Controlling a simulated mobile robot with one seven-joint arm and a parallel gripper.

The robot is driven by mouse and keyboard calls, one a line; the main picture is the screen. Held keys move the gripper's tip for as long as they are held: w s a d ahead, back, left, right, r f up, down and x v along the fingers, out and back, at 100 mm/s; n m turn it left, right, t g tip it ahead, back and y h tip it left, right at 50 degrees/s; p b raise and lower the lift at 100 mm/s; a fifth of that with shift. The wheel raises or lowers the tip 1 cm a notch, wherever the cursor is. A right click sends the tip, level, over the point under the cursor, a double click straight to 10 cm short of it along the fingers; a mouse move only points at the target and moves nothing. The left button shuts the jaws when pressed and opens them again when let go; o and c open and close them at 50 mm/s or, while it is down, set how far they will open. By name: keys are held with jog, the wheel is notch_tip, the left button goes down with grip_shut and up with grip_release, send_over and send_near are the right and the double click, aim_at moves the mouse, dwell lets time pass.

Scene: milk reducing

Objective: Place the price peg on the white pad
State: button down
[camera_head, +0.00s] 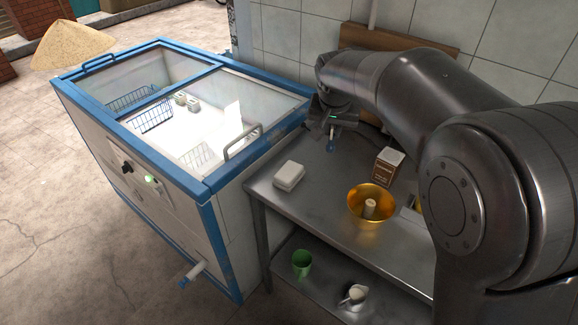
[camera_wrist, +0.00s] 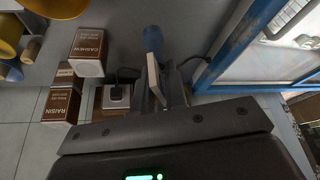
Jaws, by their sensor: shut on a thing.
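My gripper (camera_head: 335,122) is above the back of the steel table, near the wall.
A brass bowl (camera_head: 353,207) and a brown-and-white carton (camera_head: 387,167) stand right of the white block. The blue-framed freezer (camera_head: 187,120) adjoins the table's left. A green cup (camera_head: 302,263) and white jug (camera_head: 354,296) are on the lower shelf. Bare steel surrounds the block.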

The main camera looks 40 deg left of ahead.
jog(key=shift+s+a+f, duration=0.65)
jog(key=shift+a+f, duration=1.15)
jog(key=shift+s+a+f, duration=0.6)
jog(key=shift+a+f, duration=1.15)
jog(key=shift+f, duration=0.1)
jog(key=shift+s+a+f, duration=0.65)
jog(key=shift+a+f, duration=1.15)
jog(key=shift+f, duration=0.1)
jog(key=c, duration=1.5)
grip_release()
jog(key=shift+o, duration=0.2)
jog(key=v, duration=1.2)
